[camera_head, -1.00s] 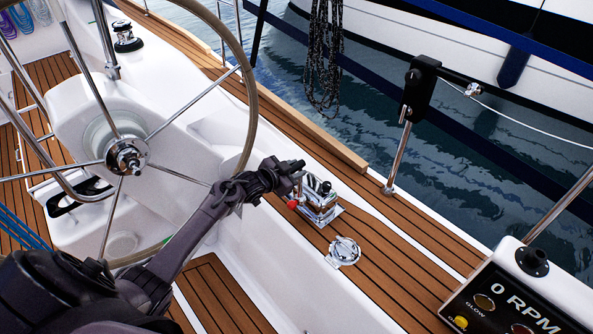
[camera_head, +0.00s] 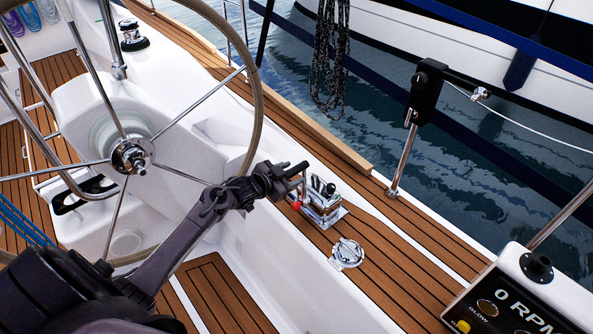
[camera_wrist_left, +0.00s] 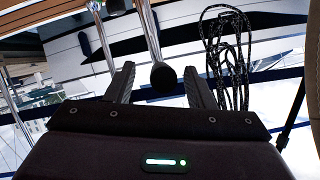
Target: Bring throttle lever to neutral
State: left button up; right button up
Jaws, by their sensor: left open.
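The throttle lever's chrome housing (camera_head: 321,207) stands on the teak side deck, with a red knob (camera_head: 296,205) on its near side and a black part on top. My left gripper (camera_head: 302,176) is at the upper left of this housing, fingers pointing toward it, open. In the left wrist view, a chrome lever with a round black knob (camera_wrist_left: 163,76) shows between the two open fingers (camera_wrist_left: 158,82). The fingers do not visibly grip it; exact contact cannot be told. My right gripper is not in view.
A round chrome deck fitting (camera_head: 347,252) lies below the throttle. The RPM panel (camera_head: 520,305) is at lower right. Water and a moored boat (camera_head: 480,50) lie beyond the deck edge.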

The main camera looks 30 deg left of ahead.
pick_arm(q)
jog(key=shift+v, duration=2)
jog(key=shift+f, duration=0.1)
